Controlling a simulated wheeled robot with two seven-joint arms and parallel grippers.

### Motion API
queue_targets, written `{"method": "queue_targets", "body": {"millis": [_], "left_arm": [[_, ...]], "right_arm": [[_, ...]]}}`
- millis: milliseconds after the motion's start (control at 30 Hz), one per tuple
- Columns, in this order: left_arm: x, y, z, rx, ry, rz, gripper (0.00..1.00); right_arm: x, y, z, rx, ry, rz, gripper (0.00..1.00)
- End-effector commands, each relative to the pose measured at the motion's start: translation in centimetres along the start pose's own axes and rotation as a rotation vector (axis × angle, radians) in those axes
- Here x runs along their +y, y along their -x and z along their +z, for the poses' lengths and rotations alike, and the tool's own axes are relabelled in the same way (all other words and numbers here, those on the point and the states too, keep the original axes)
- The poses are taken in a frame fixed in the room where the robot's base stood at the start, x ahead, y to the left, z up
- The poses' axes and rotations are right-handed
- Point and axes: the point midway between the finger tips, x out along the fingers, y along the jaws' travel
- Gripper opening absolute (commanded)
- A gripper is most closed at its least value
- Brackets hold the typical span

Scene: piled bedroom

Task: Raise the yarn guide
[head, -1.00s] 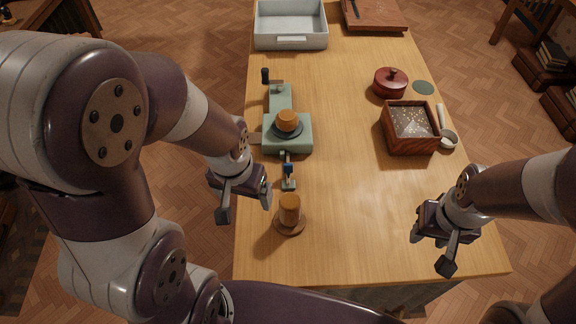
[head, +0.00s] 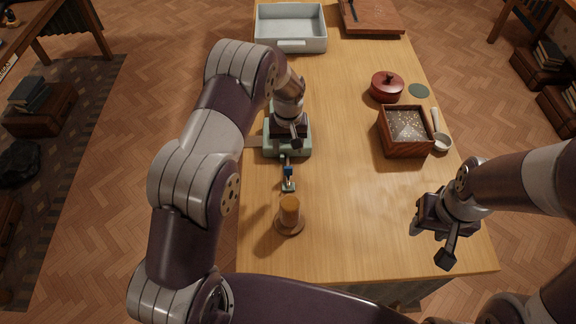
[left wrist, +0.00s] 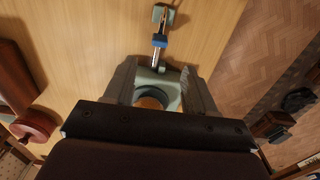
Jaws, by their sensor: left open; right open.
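The green yarn winder (head: 272,142) stands on the wooden table. From its near side a thin metal rod carries the small blue-topped yarn guide (head: 288,171), low over the table; it also shows in the left wrist view (left wrist: 159,41). My left gripper (head: 297,136) is over the winder body, hiding its cone. In the left wrist view its open fingers (left wrist: 160,88) straddle the winder's near part, with the orange cone (left wrist: 154,102) partly visible between them and the guide beyond the tips. My right gripper (head: 432,240) is open and empty over the table's near right.
A brown cone on a round base (head: 289,215) stands in front of the guide. A wooden box (head: 405,148), a red lidded pot (head: 387,87) and a white scoop (head: 441,140) are at right. A grey tray (head: 290,45) is at the back. The middle of the table is clear.

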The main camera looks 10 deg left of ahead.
Motion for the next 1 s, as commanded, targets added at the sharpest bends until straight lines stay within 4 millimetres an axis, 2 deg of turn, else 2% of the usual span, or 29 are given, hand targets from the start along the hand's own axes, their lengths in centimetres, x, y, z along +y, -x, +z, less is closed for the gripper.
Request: {"method": "queue_targets", "body": {"millis": [300, 500, 700, 900, 967, 1000], "left_arm": [[-0.1, -6.8, 0.1, -0.003, -0.002, -0.002, 0.55], [0.0, -10.0, 0.0, 0.000, -0.002, -0.001, 0.55], [-0.1, -11.1, 0.1, 0.001, -0.002, -0.001, 0.55], [-0.1, -11.1, 0.1, 0.001, -0.002, -0.001, 0.55], [-0.1, -11.1, 0.1, 0.001, -0.002, -0.001, 0.36], [-0.1, -11.1, 0.1, 0.001, -0.002, -0.001, 0.23]], "right_arm": [[0.0, 2.3, -0.3, 0.000, 0.000, 0.000, 0.43], [0.0, 3.0, -0.4, 0.000, 0.000, 0.000, 0.43], [0.0, 3.1, -0.4, 0.000, 0.000, 0.000, 0.43], [0.0, 3.0, -0.4, 0.000, 0.000, 0.000, 0.43], [0.0, 3.0, -0.4, 0.000, 0.000, 0.000, 0.43], [0.0, 3.0, -0.4, 0.000, 0.000, 0.000, 0.43]]}}
